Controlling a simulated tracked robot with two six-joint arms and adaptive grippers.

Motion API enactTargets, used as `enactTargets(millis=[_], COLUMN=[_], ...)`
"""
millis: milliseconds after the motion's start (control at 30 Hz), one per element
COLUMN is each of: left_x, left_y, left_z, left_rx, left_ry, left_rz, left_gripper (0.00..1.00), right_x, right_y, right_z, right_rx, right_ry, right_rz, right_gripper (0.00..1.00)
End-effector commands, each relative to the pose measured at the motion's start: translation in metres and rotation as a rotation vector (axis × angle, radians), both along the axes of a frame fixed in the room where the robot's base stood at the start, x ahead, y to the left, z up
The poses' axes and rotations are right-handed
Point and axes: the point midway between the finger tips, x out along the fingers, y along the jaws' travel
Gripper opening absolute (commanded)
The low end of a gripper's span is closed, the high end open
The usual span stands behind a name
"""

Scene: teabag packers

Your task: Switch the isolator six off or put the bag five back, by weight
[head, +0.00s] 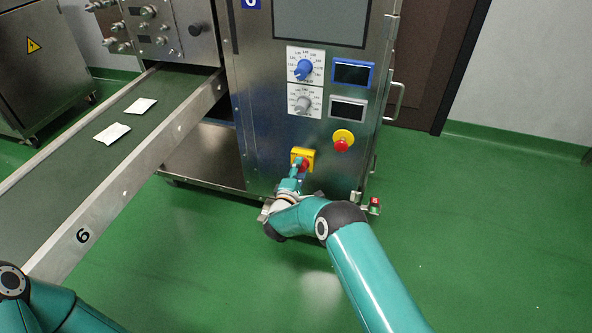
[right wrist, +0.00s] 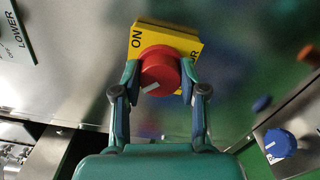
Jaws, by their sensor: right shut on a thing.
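The isolator is a red rotary knob (right wrist: 158,68) on a square yellow plate (head: 308,153), low on the front of the steel cabinet (head: 262,120) marked 6. My right gripper (head: 298,171) is shut on the knob, with one finger on each side in the right wrist view (right wrist: 160,74). The plate reads ON at its left there; other lettering is partly hidden. A white mark on the knob points down and left in that view. Two pale bags (head: 112,133) and (head: 141,106) lie flat and apart on the conveyor belt (head: 70,150), also marked 6. My left gripper is out of view.
A red emergency button (head: 341,145) on a yellow collar sits up and right of the isolator. Above are a blue dial (head: 302,70), a grey dial (head: 302,104) and two dark displays (head: 352,73) and (head: 348,109). Green floor (head: 480,230) is clear at right.

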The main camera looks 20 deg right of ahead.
Motion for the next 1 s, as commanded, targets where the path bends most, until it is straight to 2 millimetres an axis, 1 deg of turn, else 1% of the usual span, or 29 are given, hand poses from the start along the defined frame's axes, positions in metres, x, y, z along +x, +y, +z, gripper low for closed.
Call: enactTargets(millis=[33, 67, 100, 233, 500, 667, 767, 867, 1000], left_x=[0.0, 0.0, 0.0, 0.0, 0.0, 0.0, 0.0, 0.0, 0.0], left_y=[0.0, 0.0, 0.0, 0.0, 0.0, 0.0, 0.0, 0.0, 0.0], left_z=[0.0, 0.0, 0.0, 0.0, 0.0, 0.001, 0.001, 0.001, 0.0], left_rx=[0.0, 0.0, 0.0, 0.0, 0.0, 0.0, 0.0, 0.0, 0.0], left_ry=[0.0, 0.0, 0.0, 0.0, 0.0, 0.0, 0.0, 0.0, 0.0], left_rz=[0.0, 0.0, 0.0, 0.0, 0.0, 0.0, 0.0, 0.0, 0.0], left_gripper=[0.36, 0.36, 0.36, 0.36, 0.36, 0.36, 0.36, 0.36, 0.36], right_x=[0.001, 0.001, 0.001, 0.001, 0.0, -0.004, -0.012, -0.024, -0.048], right_y=[0.006, 0.006, 0.006, 0.004, 0.001, 0.004, 0.01, 0.019, 0.036], right_z=[-0.002, -0.002, -0.002, -0.002, -0.001, -0.001, -0.001, -0.001, -0.001], right_rx=[-0.001, -0.001, -0.001, 0.001, 0.001, 0.001, 0.0, 0.0, -0.001], right_ry=[0.006, 0.006, 0.006, 0.005, 0.003, 0.004, 0.004, 0.005, 0.006], right_rz=[0.015, 0.015, 0.015, 0.011, 0.005, 0.005, 0.005, 0.008, 0.01], right_gripper=[0.07, 0.07, 0.45, 0.67, 0.67, 0.67, 0.67, 0.67, 0.67])
